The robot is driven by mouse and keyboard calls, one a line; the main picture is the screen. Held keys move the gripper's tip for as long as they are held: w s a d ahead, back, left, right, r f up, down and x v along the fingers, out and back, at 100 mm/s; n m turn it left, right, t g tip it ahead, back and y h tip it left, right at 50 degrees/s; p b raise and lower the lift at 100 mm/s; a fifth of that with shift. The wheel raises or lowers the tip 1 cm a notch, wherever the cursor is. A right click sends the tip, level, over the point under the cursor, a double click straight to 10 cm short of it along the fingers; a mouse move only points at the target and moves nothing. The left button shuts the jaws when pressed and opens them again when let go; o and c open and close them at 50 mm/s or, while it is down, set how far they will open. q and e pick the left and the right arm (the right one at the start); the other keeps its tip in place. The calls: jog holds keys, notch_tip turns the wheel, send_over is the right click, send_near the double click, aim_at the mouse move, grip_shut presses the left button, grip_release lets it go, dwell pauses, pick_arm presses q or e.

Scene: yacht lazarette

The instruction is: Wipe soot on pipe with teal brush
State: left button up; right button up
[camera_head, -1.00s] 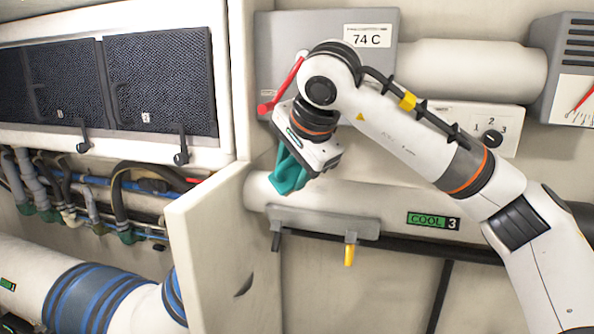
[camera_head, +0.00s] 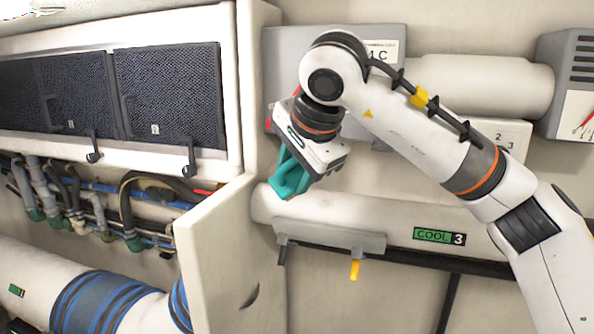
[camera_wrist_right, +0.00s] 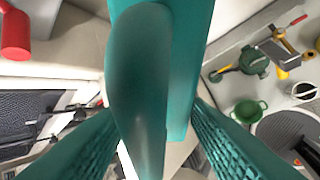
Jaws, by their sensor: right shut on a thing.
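My right gripper (camera_head: 288,182) hangs tilted just above the left end of the white pipe labelled COOL 3 (camera_head: 335,211). Its teal fingers are shut on the teal brush (camera_wrist_right: 142,75), whose smooth body fills the middle of the right wrist view. In the head view, brush and fingers merge into one teal shape, so I cannot tell whether the brush touches the pipe. I can make out no soot on the visible part of the pipe; the gripper hides some of its left end. My left gripper is not in view.
A pale panel edge (camera_head: 215,250) stands close left of the gripper. A grey box (camera_head: 283,65) is behind my arm. Hoses (camera_head: 130,205) run at left under dark mesh panels (camera_head: 168,90).

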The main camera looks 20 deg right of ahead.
jog(key=shift+w+d+f, duration=0.1)
jog(key=shift+w+f, duration=0.05)
dwell(0.3)
jog(key=w+d+f, duration=0.2)
jog(key=w+f, duration=0.1)
jog(key=f, duration=0.2)
jog(key=shift+w+g+b, duration=0.3)
jog(key=shift+g+b, duration=0.1)
jog(key=shift+b, duration=0.05)
jog(key=shift+w+d+f+b, duration=0.4)
jog(key=shift+w+f, duration=0.1)
jog(key=shift+f, duration=0.25)
dwell(0.7)
jog(key=shift+s+d+b, duration=0.4)
jog(key=shift+s+d, duration=0.1)
jog(key=shift+d, duration=0.2)
jog(key=shift+s+d+b, duration=0.35)
jog(key=shift+s+d, duration=0.3)
jog(key=shift+d, duration=0.35)
jog(key=shift+a, duration=0.1)
